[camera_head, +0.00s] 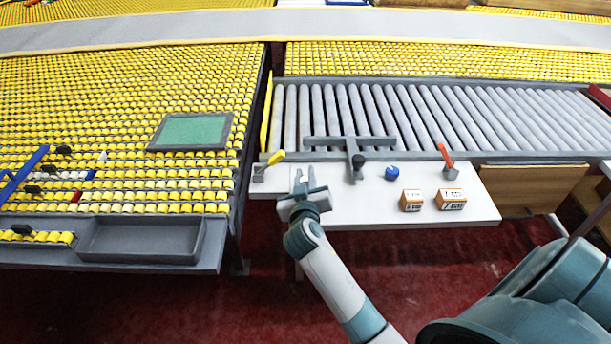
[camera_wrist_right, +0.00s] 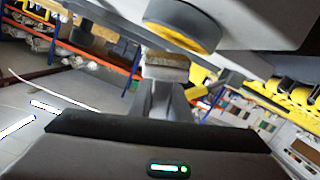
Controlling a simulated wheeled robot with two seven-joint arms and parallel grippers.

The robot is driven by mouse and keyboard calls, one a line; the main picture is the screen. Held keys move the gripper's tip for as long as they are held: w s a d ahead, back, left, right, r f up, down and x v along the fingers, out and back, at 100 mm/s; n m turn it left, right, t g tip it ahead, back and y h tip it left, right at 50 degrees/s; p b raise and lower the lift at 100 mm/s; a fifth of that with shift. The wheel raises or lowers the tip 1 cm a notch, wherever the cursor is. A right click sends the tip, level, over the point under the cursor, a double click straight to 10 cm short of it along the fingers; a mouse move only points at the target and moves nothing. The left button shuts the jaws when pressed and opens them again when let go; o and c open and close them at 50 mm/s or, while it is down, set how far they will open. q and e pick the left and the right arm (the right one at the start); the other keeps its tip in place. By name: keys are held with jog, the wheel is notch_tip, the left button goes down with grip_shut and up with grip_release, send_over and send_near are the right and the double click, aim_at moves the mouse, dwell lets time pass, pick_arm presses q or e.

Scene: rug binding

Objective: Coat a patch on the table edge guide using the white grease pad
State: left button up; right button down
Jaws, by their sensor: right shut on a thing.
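My right gripper (camera_head: 305,181) is over the left part of the white table (camera_head: 330,207), left of a grey T-shaped fixture with a long bar (camera_head: 322,143), which looks like the edge guide. In the right wrist view, a small pale block (camera_wrist_right: 166,68) with a worn-looking face sits at the fingers (camera_wrist_right: 165,100); it looks like the grease pad, and the gripper is shut on it. A round grey part with a yellow rim (camera_wrist_right: 185,25) is close above the block; whether they touch is unclear. My left gripper is out of view.
A yellow-handled tool (camera_head: 272,159) stands behind the right gripper. A blue round item (camera_head: 392,173), two orange-and-white boxes (camera_head: 411,200) (camera_head: 451,199) and a red-handled tool (camera_head: 446,158) are to the right. A roller conveyor (camera_head: 400,110) lies behind; an empty grey tray (camera_head: 140,240) is left.

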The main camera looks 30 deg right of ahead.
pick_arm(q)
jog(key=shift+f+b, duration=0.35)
pick_arm(e)
jog(key=shift+f, duration=0.55)
dwell(1.2)
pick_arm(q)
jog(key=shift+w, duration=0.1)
pick_arm(e)
jog(key=shift+s, duration=0.1)
